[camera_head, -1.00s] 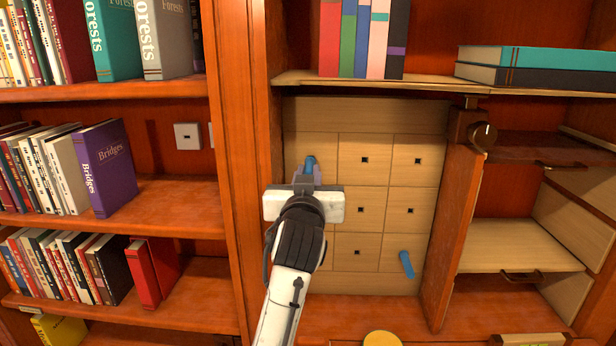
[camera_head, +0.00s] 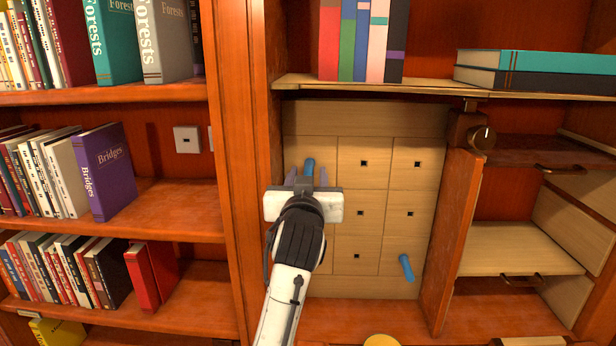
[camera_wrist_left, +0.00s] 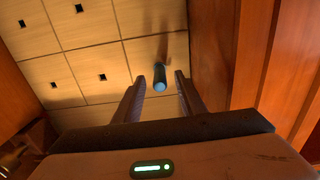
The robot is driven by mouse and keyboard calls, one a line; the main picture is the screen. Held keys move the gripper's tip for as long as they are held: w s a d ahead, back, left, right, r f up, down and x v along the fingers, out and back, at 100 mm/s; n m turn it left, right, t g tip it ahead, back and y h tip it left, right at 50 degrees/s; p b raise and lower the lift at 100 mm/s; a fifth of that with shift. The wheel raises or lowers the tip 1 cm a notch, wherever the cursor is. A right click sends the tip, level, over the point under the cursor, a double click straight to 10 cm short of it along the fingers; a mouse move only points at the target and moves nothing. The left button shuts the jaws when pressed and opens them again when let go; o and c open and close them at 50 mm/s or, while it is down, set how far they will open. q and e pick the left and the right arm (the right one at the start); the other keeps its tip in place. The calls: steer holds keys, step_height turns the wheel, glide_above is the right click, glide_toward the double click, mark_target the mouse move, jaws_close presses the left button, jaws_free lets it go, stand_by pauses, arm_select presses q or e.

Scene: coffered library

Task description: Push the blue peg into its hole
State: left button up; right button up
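A blue peg (camera_head: 309,167) sticks out of the upper left square of the light wooden panel (camera_head: 365,118). In the left wrist view the blue peg (camera_wrist_left: 160,77) stands between and just beyond the fingertips, apart from both. My left gripper (camera_head: 308,180) is open in front of this peg; its spread fingers show in the left wrist view (camera_wrist_left: 159,85). A second blue peg (camera_head: 406,267) sticks out of the panel's lower right square and hangs tilted. Several other squares have small dark square holes, such as the upper middle hole (camera_head: 363,163). My right gripper is not in view.
An open wooden door (camera_head: 452,240) with a knob (camera_head: 482,137) above it stands right of the panel. A cabinet upright (camera_head: 243,200) is close on the left. Books (camera_head: 362,40) stand on the shelf above. Drawers (camera_head: 520,245) are at the right.

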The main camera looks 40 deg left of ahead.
arm_select(q)
steer(key=b+v, duration=0.1)
steer(key=v, duration=0.6)
steer(key=shift+s, duration=0.15)
